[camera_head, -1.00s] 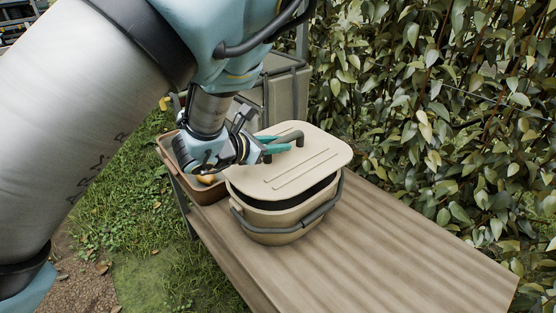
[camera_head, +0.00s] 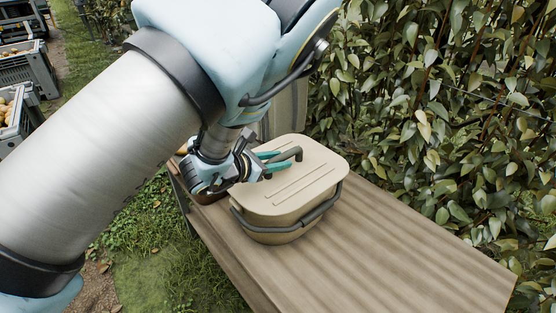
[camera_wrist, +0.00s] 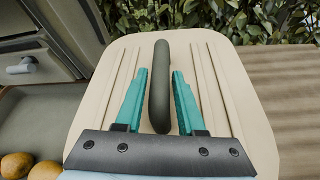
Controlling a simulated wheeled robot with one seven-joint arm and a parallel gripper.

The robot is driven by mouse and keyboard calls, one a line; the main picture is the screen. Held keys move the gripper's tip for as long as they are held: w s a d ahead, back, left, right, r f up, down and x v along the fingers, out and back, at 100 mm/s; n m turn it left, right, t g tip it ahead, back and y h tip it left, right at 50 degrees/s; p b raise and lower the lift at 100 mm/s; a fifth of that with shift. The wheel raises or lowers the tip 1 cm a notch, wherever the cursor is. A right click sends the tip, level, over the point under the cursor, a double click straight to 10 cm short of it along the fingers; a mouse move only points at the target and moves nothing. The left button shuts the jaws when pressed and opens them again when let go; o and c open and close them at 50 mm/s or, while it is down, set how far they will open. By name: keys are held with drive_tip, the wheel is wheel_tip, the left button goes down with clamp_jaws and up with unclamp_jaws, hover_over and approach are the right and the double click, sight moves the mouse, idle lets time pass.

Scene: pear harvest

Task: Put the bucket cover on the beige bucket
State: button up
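The beige bucket (camera_head: 278,234) stands on the wooden bench with its dark carrying handle (camera_head: 322,207) folded down around its side. The beige bucket cover (camera_head: 307,192) lies on top of it, with no dark gap showing along the near edge. The far edge is partly hidden by my arm. My gripper (camera_head: 281,159) is at the cover's dark grip bar (camera_head: 292,153). In the wrist view, the teal fingers (camera_wrist: 160,75) stand on either side of the grip bar (camera_wrist: 161,85), with narrow gaps showing, so the gripper looks open around it.
The bench (camera_head: 410,240) is clear to the right of the bucket. A brown tray (camera_wrist: 38,120) with pears (camera_wrist: 45,170) lies left of it, mostly hidden by my arm in the head view. A leafy hedge (camera_head: 440,100) lines the back. Crates (camera_head: 25,65) stand far left.

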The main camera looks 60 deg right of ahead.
drive_tip(key=shift+o, duration=1.2)
drive_tip(key=shift+r, duration=0.1)
drive_tip(key=shift+r+p, duration=0.25)
drive_tip(key=shift+p, duration=0.1)
drive_tip(key=b+v, duration=0.3)
drive_tip(key=v, duration=0.9)
drive_tip(key=shift+f, duration=0.2)
